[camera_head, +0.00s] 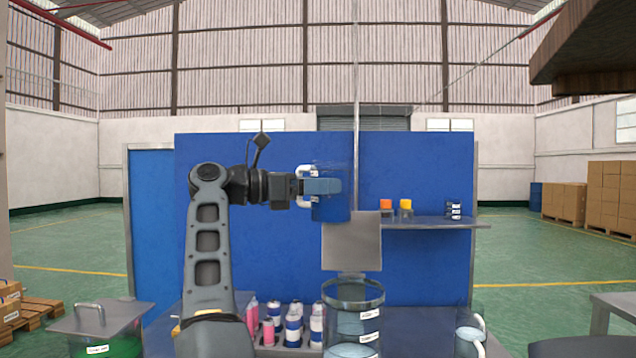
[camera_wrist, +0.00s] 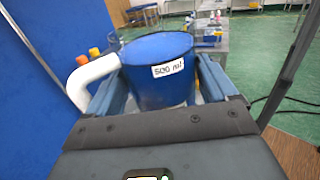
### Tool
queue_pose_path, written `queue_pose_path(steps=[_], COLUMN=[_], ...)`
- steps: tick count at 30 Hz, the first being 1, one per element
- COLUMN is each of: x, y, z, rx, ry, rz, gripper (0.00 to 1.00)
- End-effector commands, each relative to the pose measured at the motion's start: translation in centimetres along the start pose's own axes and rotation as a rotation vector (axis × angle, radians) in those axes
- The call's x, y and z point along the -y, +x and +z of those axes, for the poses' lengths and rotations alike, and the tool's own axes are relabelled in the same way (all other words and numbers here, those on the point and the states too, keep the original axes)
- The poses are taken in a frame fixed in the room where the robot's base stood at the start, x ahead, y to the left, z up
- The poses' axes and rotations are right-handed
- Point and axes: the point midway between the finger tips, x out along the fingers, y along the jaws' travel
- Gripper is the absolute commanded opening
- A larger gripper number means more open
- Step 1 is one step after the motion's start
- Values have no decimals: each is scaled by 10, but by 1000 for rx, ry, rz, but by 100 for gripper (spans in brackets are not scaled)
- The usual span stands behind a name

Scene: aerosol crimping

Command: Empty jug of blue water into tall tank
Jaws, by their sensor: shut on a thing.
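The jug shows in the head view (camera_head: 333,207) as a clear vessel that looks blue, with a white handle on its left. In the wrist view the blue jug (camera_wrist: 160,85) bears a "500 ml" label and sits between my fingers. My gripper (camera_head: 322,187) is shut on the jug and holds it in the air, roughly upright. The tall tank (camera_head: 353,297) is a clear cylinder with a dark rim and white labels, below and slightly right of the jug. A grey square plate (camera_head: 351,241) stands upright above its rim, like a raised lid.
Pink and white-blue cans (camera_head: 292,325) stand in a rack left of the tank. A lidded container with green liquid (camera_head: 103,342) is at the left. A white-handled vessel (camera_head: 470,338) is at the right. A wall shelf (camera_head: 430,222) holds orange-capped and small items.

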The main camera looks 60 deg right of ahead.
Motion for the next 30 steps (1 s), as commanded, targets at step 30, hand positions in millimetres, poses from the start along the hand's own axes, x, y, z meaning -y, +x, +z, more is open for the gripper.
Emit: queue_pose_path(steps=[30], x=[-1], y=[-1], z=[-22], rx=[-20], ry=[30], rz=[1], gripper=[29])
